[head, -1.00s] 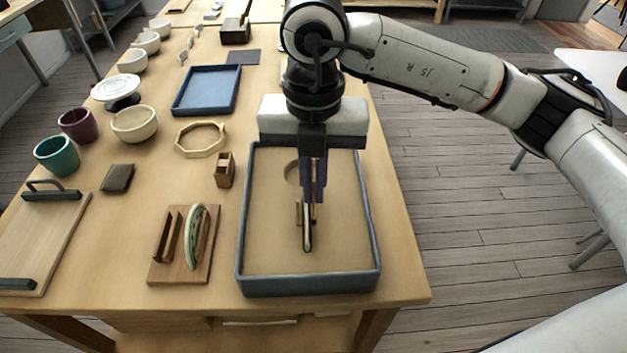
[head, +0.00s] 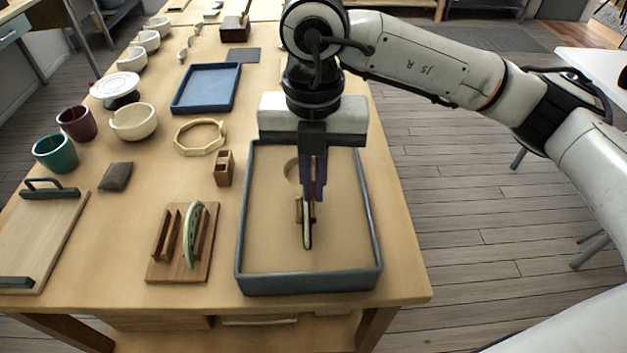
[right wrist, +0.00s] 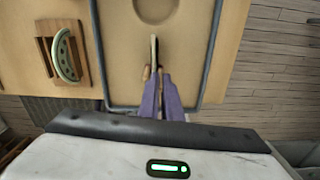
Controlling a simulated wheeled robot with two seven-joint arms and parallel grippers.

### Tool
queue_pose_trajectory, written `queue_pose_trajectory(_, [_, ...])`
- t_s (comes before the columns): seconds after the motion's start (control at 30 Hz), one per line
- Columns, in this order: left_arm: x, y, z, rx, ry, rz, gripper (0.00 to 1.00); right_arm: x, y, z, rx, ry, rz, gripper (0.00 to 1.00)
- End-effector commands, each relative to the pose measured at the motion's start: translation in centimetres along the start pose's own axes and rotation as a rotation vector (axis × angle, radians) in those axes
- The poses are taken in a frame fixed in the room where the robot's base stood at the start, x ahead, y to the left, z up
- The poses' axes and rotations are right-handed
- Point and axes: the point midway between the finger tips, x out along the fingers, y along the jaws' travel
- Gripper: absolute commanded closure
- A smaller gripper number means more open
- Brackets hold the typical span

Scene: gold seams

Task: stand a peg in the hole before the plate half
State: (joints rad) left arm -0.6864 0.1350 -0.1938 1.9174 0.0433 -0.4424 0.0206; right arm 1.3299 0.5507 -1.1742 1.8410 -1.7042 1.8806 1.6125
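A plate half (head: 307,232) stands on edge in the sand of the grey-rimmed tray (head: 376,245), seen nearly edge-on; it also shows in the right wrist view (right wrist: 153,50). A small brown peg (head: 298,209) stands close at its left side. My right gripper (head: 313,196) points down over the tray, just behind the plate half. Its purple fingers (right wrist: 161,85) are close together on a thin brown peg, mostly hidden between them. The hole under the fingertips is hidden. My left gripper is not in view.
Left of the tray, a wooden rack (head: 160,272) holds a pale green plate half (head: 193,240). A small wooden block (head: 224,168), an octagonal ring (head: 180,150) and a blue tray (head: 176,107) stand farther back. A round hollow (head: 291,171) marks the sand behind the gripper.

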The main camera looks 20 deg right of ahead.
Motion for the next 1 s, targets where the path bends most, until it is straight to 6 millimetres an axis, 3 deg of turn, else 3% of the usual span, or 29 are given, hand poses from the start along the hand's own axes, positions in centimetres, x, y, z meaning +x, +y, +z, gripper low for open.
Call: queue_pose_trajectory(1.0, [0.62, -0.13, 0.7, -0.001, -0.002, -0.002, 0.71, 0.66, 0.01, -0.01, 0.0, 0.0, 0.0, 1.0])
